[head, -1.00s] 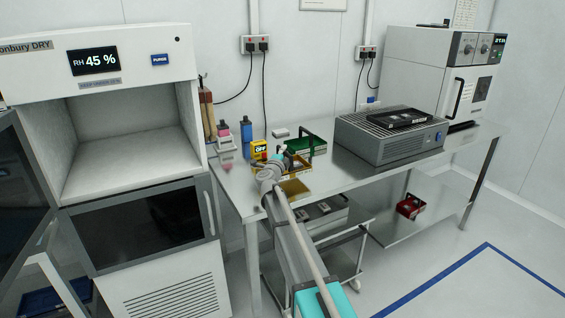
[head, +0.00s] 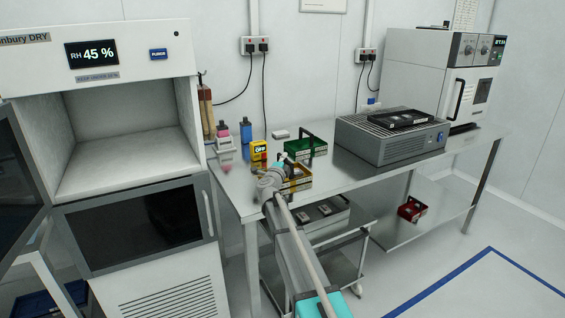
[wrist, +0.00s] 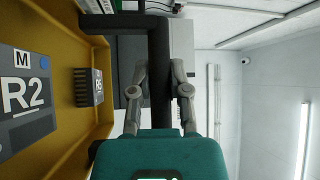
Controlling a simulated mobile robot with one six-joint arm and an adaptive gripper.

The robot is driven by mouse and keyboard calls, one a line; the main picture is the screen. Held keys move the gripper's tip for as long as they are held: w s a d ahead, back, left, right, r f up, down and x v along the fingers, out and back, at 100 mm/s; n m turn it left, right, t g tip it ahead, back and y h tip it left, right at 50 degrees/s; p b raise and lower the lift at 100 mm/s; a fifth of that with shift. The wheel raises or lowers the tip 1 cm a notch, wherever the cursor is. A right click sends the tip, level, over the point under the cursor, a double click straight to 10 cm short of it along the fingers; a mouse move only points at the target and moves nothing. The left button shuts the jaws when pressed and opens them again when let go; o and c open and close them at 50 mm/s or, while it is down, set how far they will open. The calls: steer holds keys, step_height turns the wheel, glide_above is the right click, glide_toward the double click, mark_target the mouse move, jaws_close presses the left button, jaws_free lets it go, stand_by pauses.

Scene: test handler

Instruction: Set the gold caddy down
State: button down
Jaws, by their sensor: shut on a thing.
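The gold caddy (head: 302,183) is at the bench's front edge in the head view, partly hidden by my arm. In the wrist view its yellow wall (wrist: 105,60) fills the left side, with dark cartridges inside marked R2 (wrist: 25,95) and R5 (wrist: 90,87). My gripper (wrist: 160,72) is shut on the caddy's dark handle bar (wrist: 160,50), one finger on each side. My gripper also shows in the head view (head: 281,170). I cannot tell whether the caddy's base touches the bench.
A green caddy (head: 318,150) stands just behind on the bench (head: 350,178). A yellow OFF box (head: 258,150) and small bottles stand to the left. A grey unit (head: 390,140) is to the right. A cart with a grey tray (head: 322,222) is below the front edge.

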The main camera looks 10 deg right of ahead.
steer(key=shift+f, duration=0.2)
steer(key=c, duration=0.6)
jaws_free()
steer(key=shift+r, duration=0.1)
steer(key=shift+r, duration=0.2)
steer(key=b+v, duration=0.1)
steer(key=v, duration=1)
steer(key=shift+s+f+b, duration=0.15)
steer(key=shift+b, duration=0.15)
steer(key=shift+s+a, duration=0.25)
steer(key=shift+s, duration=0.05)
